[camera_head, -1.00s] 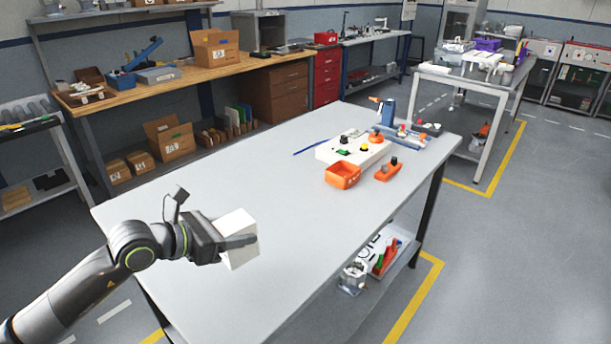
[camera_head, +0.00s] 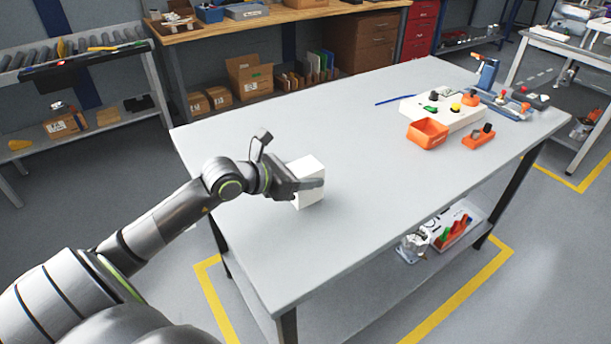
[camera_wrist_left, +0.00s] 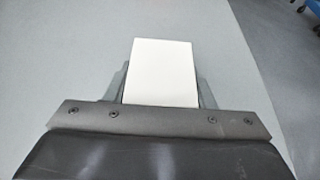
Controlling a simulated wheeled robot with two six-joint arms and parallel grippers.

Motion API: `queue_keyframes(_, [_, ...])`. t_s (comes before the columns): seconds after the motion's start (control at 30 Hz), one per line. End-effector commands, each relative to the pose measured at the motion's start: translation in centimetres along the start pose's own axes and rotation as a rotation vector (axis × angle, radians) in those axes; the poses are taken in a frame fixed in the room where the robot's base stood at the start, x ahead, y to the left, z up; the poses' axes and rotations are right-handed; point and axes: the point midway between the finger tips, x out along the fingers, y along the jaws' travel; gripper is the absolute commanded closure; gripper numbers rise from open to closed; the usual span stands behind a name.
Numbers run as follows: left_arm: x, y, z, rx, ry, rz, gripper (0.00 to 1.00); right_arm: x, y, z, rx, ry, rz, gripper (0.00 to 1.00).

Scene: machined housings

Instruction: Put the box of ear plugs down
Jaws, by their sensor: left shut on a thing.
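The box of ear plugs, a plain white box (camera_head: 307,172), is at the left part of the grey table (camera_head: 330,245) in the head view. My left gripper (camera_head: 308,185) is shut on it, with a dark finger across its near side. In the left wrist view the white box (camera_wrist_left: 161,72) sits between the fingers of the gripper (camera_wrist_left: 160,88), above the grey tabletop. I cannot tell whether the box touches the table. My right gripper is not in view.
An orange bin (camera_head: 427,133), a white control box with buttons (camera_head: 443,112) and an orange block (camera_head: 478,138) stand at the table's far right. A blue rod (camera_head: 400,100) lies near them. The table around the white box is clear. A wooden workbench (camera_head: 270,22) stands behind.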

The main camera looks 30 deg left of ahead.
Motion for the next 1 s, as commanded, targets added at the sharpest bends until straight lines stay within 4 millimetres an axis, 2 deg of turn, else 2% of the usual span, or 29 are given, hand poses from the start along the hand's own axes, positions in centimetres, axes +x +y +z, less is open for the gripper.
queue_keyframes(0.07, [0.22,-0.02,-0.55,-0.001,-0.001,0.0,0.74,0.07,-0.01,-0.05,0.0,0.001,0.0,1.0])
queue_keyframes(0.4, [0.36,-0.02,-0.87,0.001,-0.001,0.0,0.74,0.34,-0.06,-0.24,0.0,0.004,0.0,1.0])
queue_keyframes(0.43, [0.31,-0.02,-0.76,0.001,0.0,0.0,0.46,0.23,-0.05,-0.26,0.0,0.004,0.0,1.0])
queue_keyframes(0.57, [0.3,-0.02,-0.74,0.001,0.0,0.0,0.29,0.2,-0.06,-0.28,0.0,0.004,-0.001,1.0])
queue_keyframes(1.0, [-0.33,0.07,-0.59,0.003,0.002,0.002,0.28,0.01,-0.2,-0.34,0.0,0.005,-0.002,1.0])
